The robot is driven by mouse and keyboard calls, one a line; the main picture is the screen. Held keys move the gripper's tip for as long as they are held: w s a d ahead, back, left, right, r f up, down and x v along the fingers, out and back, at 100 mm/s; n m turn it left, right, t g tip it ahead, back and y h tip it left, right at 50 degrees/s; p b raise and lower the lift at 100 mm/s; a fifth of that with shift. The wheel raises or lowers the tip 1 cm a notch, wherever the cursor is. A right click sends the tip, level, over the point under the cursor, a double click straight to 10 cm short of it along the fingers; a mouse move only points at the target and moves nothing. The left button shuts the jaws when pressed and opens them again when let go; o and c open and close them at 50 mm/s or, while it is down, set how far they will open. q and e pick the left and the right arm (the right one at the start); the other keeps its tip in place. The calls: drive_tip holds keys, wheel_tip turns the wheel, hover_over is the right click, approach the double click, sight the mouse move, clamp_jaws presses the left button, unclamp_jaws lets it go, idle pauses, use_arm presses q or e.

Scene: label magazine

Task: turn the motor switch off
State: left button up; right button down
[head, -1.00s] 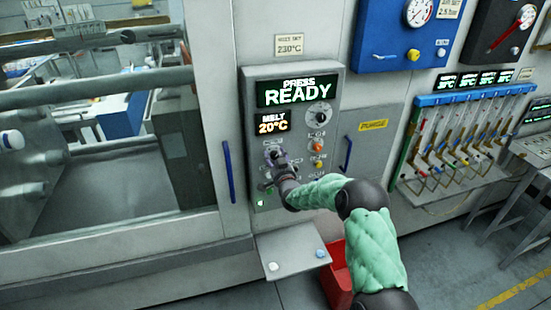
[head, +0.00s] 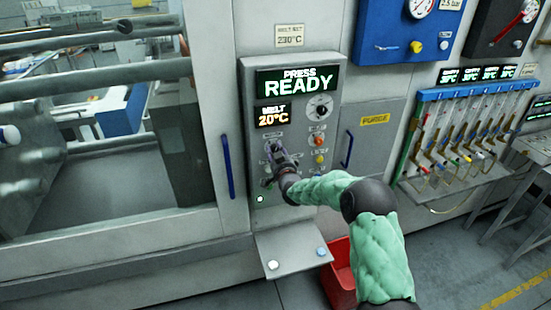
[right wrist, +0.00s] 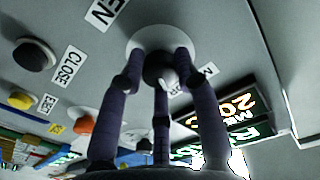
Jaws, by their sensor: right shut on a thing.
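The control panel (head: 325,160) stands upright on the press, with a lit READY display (head: 298,86). My right gripper (head: 272,147) is at the panel's left column of controls, below the MELT display, and hides part of that column. In the right wrist view its fingers (right wrist: 160,62) are shut around a dark round knob (right wrist: 158,70) with a white pointer mark, on a pale round plate. The label beside this knob is mostly hidden by a finger, so I cannot read it whole. My left gripper is not in view.
A black button (right wrist: 34,55) by the CLOSE label and a yellow button (right wrist: 20,100) sit near the fingers. A small shelf (head: 292,250) juts out below the panel. A blue handle (head: 228,167) is to the left, a red bin (head: 340,270) below.

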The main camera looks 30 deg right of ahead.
drive_tip(key=n+b, duration=0.4)
drive_tip(key=b, duration=0.1)
drive_tip(key=n+b, duration=0.5)
drive_tip(key=shift+f+n, duration=0.2)
drive_tip(key=shift+n, duration=0.1)
drive_tip(key=shift+r+n+b, duration=0.1)
drive_tip(key=shift+n+b, duration=0.4)
drive_tip(key=shift+n, duration=0.4)
drive_tip(key=c, duration=0.9)
unclamp_jaws()
drive_tip(key=shift+s, duration=0.15)
drive_tip(key=v, duration=1.1)
drive_tip(key=shift+s, duration=0.4)
drive_tip(key=shift+f, duration=0.25)
